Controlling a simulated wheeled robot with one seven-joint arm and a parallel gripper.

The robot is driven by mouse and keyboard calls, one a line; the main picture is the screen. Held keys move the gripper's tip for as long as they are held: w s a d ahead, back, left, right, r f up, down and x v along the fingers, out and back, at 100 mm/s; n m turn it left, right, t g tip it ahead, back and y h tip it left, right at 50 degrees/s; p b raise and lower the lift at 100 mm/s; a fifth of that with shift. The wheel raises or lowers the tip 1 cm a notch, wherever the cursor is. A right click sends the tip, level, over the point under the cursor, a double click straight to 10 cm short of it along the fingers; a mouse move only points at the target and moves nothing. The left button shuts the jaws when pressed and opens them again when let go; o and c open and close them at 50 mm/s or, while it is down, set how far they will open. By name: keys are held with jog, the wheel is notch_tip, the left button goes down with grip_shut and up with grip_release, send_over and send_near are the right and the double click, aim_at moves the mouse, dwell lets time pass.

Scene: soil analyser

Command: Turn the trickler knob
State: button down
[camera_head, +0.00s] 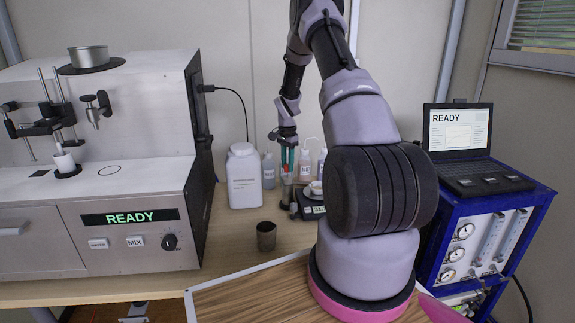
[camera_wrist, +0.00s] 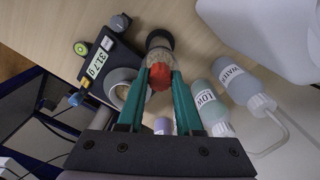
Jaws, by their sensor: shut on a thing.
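The trickler (camera_wrist: 158,42) is a small upright-looking cylinder with a dark rim beside the balance, and its red knob (camera_wrist: 161,76) faces my wrist camera. My gripper (camera_wrist: 160,84) has its two teal fingers closed on either side of the red knob.
Wash bottles (camera_wrist: 207,100) labelled LOW and WATER (camera_wrist: 235,80) stand close to my gripper. A blue cabinet with a laptop (camera_head: 460,140) is at right.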

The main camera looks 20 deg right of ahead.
jog(key=shift+n, duration=0.3)
jog(key=n, duration=0.6)
jog(key=shift+n, duration=0.3)
jog(key=n, duration=1.2)
jog(key=shift+n, duration=0.3)
jog(key=n, duration=0.6)
jog(key=shift+n, duration=0.4)
jog(key=c, duration=0.6)
grip_release()
jog(key=shift+o, duration=0.2)
